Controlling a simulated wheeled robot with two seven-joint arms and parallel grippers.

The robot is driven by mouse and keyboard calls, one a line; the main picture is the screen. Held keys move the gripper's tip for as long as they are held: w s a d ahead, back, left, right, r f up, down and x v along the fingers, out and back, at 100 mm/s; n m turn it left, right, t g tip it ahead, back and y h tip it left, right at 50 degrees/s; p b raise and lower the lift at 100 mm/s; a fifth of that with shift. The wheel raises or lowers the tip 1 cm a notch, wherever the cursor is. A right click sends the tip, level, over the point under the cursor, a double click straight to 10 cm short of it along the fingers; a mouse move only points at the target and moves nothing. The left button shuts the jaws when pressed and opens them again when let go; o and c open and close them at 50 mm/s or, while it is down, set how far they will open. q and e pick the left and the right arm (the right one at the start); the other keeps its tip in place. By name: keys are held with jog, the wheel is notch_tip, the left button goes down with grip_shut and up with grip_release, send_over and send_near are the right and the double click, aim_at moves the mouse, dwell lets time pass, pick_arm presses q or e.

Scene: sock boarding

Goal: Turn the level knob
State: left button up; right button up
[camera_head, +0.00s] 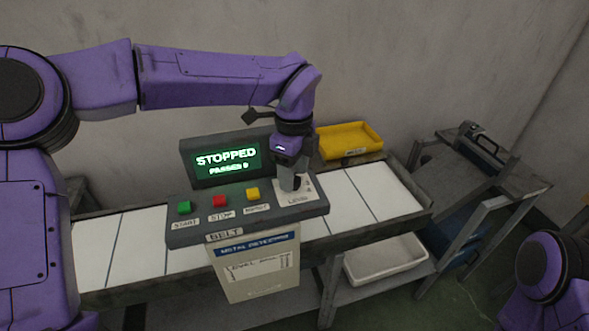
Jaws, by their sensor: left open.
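The level knob is hidden behind my left gripper; only its white plate (309,191) with a "LEVEL" label shows, at the right end of the grey control panel (190,233). My left gripper (289,187) points down over that plate, its fingertips at the place of the knob. I cannot tell whether the fingers touch the knob. The left gripper is open. The screen (226,160) behind the buttons reads "STOPPED" with a smaller line under it. My right gripper is not in view; part of my right arm shows at the lower right.
Green (184,208), red (219,201) and yellow (252,194) buttons sit left of the plate. The panel stands over a white conveyor belt (141,240). A yellow tray (348,139) is behind, a white bin (385,260) below, and a metal cart (450,180) at right.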

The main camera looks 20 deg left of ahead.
pick_arm(q)
jog(key=shift+w+f, duration=0.15)
jog(key=shift+f, duration=0.25)
jog(key=shift+s+d+r, duration=0.1)
jog(key=shift+s+r, duration=0.05)
jog(key=shift+s, duration=0.3)
jog(key=shift+w, duration=0.15)
jog(key=c, duration=1.1)
jog(key=shift+o, duration=0.2)
